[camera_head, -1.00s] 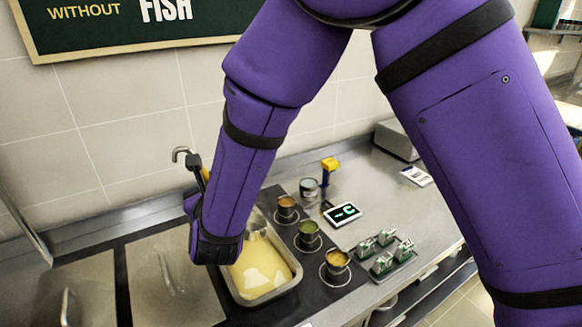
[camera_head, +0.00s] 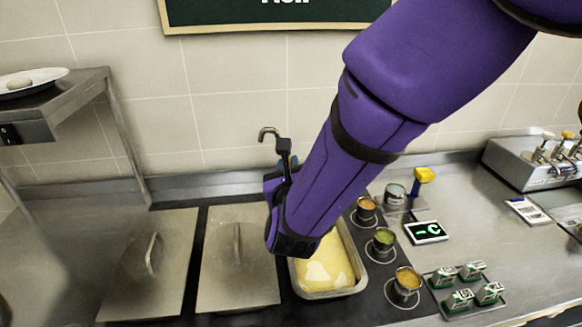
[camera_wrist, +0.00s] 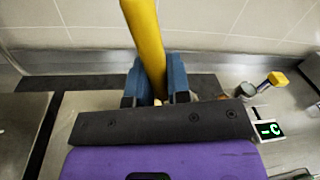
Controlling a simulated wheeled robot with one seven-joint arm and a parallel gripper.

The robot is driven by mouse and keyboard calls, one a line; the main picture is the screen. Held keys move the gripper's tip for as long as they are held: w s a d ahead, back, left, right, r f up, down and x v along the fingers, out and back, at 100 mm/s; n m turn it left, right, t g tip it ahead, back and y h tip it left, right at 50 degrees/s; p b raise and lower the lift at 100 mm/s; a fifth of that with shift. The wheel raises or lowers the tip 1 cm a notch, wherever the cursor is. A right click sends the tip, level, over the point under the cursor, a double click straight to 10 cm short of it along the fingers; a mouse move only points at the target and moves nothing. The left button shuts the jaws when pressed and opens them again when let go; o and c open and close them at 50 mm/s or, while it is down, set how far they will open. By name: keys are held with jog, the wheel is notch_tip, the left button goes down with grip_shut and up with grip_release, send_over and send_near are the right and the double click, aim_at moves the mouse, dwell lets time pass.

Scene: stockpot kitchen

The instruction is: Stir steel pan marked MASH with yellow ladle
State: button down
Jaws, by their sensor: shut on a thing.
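The steel pan (camera_head: 357,283) sits in the dark counter strip and holds a pale yellow mash. No marking on it is readable. My gripper (camera_wrist: 156,85) is above the pan's left and back part, shut on the yellow ladle (camera_wrist: 146,35). In the wrist view the ladle's yellow handle rises between the two blue fingers, slightly tilted. In the head view only the ladle's grey hooked top (camera_head: 268,132) shows past my gripper. The ladle's bowl end is hidden behind my arm, so I cannot tell whether it touches the mash.
Two lidded pans (camera_head: 238,262) (camera_head: 150,268) lie left of the mash pan. Several small pots, such as a green one (camera_head: 384,241), stand close on its right. Beyond are a display (camera_head: 426,231), a yellow-topped tool (camera_head: 424,176) and a carton tray (camera_head: 470,302). A shelf (camera_head: 55,105) stands at the left.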

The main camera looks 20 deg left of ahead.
jog(key=shift+f, duration=0.1)
notch_tip(320, 180, down, 10)
dwell(1.0)
jog(key=shift+a, duration=0.1)
dwell(0.6)
